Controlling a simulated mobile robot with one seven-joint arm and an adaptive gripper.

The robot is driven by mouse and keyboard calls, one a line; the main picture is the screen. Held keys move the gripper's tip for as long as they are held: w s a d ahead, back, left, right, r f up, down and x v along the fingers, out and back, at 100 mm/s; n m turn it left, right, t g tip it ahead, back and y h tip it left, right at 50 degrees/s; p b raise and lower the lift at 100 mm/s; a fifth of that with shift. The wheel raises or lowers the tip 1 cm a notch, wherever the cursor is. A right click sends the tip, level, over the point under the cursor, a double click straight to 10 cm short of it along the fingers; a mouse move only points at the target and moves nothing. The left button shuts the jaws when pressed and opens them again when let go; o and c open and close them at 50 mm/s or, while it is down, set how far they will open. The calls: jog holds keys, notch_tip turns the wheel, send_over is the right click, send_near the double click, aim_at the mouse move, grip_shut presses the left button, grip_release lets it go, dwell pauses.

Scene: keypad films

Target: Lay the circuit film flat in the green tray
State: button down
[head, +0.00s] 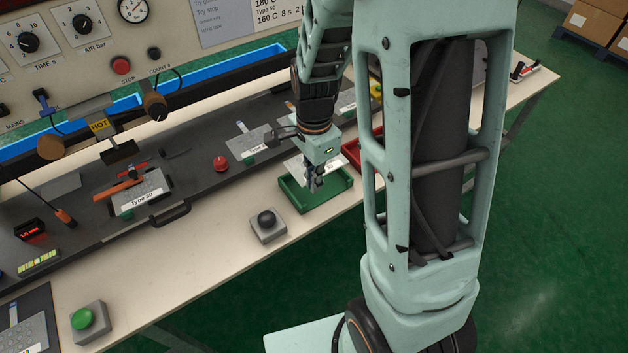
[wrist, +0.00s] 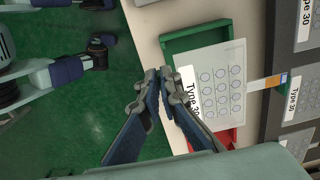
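In the head view my gripper (head: 315,183) is above the green tray (head: 320,203). The film (head: 303,167) shows behind the fingers there, partly hidden.
A red tray (head: 352,152) adjoins the green one and is partly hidden by my arm. A grey box with a black button (head: 268,223) stands left of the green tray. Other films (head: 250,143) lie on the dark strip behind. The bench front edge is close.

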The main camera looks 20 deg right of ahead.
aim_at(314, 212)
jog(key=shift+f+b, duration=3.1)
jog(key=shift+f, duration=1)
jog(key=shift+f+b, duration=0.3)
jog(key=shift+f, duration=0.1)
jog(key=c, duration=2.1)
grip_release()
jog(key=shift+r, duration=0.1)
notch_tip(314, 212, up, 12)
jog(key=shift+s+f, duration=0.1)
